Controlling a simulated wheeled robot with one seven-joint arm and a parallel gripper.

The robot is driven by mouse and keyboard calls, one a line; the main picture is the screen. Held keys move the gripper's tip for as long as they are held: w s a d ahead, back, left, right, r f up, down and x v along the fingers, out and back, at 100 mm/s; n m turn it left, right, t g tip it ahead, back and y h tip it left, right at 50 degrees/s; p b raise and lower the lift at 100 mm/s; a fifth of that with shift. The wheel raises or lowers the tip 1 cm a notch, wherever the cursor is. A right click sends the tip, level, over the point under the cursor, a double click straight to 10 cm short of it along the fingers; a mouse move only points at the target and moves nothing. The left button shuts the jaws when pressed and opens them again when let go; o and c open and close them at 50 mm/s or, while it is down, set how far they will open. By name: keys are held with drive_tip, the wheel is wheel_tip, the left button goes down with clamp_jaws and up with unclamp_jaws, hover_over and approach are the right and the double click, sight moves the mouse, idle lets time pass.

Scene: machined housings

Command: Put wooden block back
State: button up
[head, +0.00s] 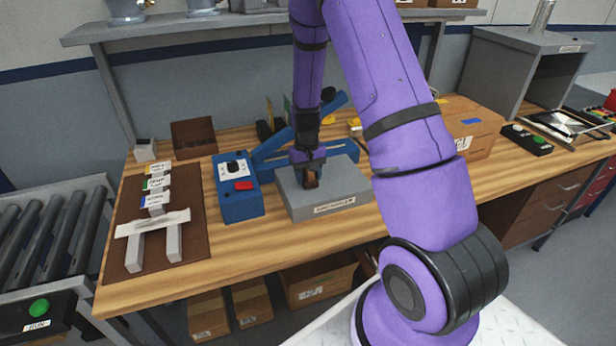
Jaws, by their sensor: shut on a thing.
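My gripper (309,172) points down over a grey block-shaped box (338,203) with a label on its front, on the wooden bench. It is shut on a small brown piece that looks like the wooden block (312,181), mostly hidden by the fingers. The piece is at or just above the top of the grey box; I cannot tell whether it touches.
A blue control box (238,200) with a red button stands left of the grey box. A brown mat (197,238) with labelled grey pieces lies at the bench's left. A brown open bin (194,138) stands behind. A cardboard box (474,122) is right of my arm.

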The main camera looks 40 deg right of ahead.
drive_tip(key=shift+f, duration=0.3)
drive_tip(key=shift+f, duration=0.15)
drive_tip(key=o, duration=0.9)
